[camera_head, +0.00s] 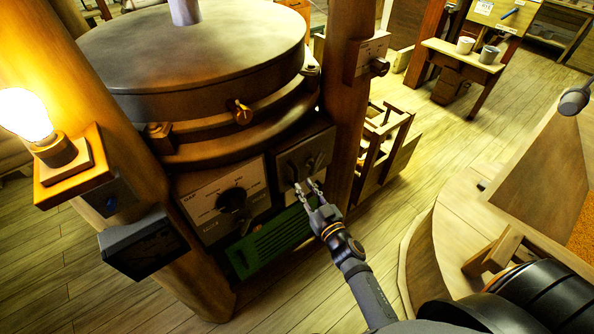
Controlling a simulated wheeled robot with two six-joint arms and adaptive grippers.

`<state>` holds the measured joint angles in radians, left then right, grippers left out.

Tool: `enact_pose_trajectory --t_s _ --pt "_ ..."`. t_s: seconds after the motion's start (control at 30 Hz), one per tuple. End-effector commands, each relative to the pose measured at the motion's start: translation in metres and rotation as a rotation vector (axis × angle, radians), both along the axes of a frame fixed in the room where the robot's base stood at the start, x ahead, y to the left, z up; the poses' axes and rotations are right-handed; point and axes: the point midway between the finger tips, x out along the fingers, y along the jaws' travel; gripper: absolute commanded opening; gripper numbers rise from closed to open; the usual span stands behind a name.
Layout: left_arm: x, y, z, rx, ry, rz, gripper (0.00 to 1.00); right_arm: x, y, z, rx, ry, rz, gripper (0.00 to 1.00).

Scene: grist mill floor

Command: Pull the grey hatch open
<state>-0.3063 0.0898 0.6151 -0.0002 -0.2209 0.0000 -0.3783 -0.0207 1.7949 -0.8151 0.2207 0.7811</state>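The grey hatch (304,148) is a dark grey square panel low on the millstone housing, between the dial panel and the right wooden post. It looks shut, and dark fittings show on its face. My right gripper (309,187) is at the lower part of the hatch, its fingers pointing up towards it. The two fingers are apart with a gap between them, and nothing shows held. Whether the fingertips touch the hatch is hard to tell. My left gripper is not in view.
A pale panel with a black dial (232,200) is left of the hatch, and a green slatted grille (270,241) lies below. A wooden post (350,110) stands close on the right. A curved wooden platform (450,245) is at the right.

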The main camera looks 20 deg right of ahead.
Motion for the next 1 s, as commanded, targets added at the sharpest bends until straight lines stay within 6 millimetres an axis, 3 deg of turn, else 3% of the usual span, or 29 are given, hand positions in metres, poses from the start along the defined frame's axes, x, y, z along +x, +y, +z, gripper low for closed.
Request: enact_pose_trajectory --t_s 0.2,0.4,0.7,0.87,1.0 --pt "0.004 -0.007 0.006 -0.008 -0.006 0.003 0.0 0.047 0.007 0.002 0.001 -0.001 0.0 0.23" --pt "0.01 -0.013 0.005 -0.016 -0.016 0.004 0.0 0.068 0.01 0.0 0.0 0.0 0.0 0.23" --pt "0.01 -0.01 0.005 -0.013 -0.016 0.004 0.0 0.071 0.011 -0.001 0.0 0.002 -0.001 0.23" --pt "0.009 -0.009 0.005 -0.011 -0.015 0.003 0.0 0.07 0.011 0.0 0.0 0.001 -0.001 0.01" --pt "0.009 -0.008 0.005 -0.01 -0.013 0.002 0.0 0.07 0.01 0.0 0.0 0.001 -0.001 0.0"
